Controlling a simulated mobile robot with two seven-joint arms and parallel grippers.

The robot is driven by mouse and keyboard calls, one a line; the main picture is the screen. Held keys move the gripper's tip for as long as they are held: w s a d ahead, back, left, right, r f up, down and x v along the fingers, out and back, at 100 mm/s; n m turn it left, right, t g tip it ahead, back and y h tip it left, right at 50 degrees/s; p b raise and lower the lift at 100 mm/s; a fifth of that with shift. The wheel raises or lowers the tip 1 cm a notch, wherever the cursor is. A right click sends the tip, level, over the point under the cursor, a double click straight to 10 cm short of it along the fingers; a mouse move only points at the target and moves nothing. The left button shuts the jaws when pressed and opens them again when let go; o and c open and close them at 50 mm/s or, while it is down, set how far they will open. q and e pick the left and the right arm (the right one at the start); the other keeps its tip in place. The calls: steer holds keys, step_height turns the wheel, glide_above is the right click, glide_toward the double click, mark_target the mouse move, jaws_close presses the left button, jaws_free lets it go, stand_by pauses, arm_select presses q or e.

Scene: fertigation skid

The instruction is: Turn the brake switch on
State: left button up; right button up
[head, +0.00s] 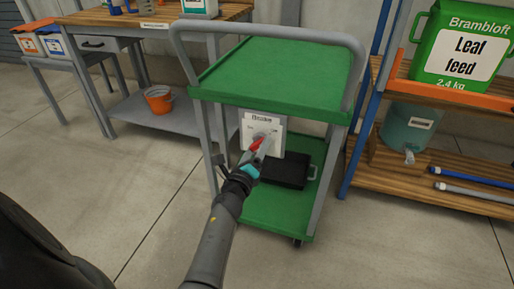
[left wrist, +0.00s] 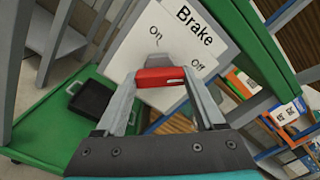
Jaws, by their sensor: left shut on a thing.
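The brake switch is a red lever (head: 256,144) on a white panel (head: 247,128) marked "Brake", fixed to the green cart (head: 285,75) below its top deck. In the left wrist view the red lever (left wrist: 160,77) sits between the two fingertips, and the white panel (left wrist: 150,45) behind it carries the words "On" and "Off". My left gripper (head: 262,146) is shut on the red lever, with a finger on either side. The lever's base is partly hidden behind the red part. My right gripper is not in view.
A black case (head: 286,170) lies on the cart's lower deck. A wooden shelf (head: 450,185) with a green leaf feed container (head: 455,90) stands at the right. A workbench (head: 140,18) and an orange bucket (head: 159,99) are behind left. The floor in front is clear.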

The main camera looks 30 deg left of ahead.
arm_select(q)
steer(key=c, duration=0.7)
